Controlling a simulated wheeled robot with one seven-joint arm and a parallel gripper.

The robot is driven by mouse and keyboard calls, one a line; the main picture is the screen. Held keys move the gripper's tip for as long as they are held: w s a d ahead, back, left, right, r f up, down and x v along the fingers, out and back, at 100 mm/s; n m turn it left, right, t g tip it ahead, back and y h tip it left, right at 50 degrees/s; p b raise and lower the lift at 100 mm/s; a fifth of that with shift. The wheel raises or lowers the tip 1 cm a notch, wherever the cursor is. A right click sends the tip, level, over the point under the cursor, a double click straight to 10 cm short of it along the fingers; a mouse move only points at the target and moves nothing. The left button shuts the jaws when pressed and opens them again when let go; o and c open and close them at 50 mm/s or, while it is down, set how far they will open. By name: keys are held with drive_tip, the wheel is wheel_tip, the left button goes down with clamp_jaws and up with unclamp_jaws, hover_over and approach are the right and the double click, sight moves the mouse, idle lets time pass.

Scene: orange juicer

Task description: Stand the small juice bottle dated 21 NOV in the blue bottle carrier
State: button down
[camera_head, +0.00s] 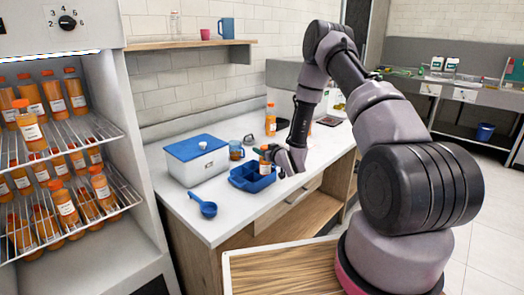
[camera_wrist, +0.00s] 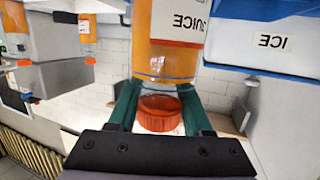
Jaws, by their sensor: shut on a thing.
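My gripper (camera_head: 272,155) is shut on a small orange juice bottle (camera_head: 265,163) with an orange-red cap. In the wrist view the bottle (camera_wrist: 172,50) shows upside down between green fingers (camera_wrist: 160,108), its cap close to the palm. Part of its label reads "JUICE"; no date is readable. The blue bottle carrier (camera_head: 240,182) stands on the white counter, and the bottle is upright at its right rear part. Its lower end is hidden by the carrier's walls or just above them; I cannot tell whether it touches the bottom.
A white ice box with blue lid (camera_head: 196,158) stands left of the carrier, a blue scoop (camera_head: 203,205) in front. An open fridge (camera_head: 60,140) with several bottles is at left.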

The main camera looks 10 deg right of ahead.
drive_tip(key=shift+c, duration=1.6)
unclamp_jaws()
drive_tip(key=shift+f, duration=0.1)
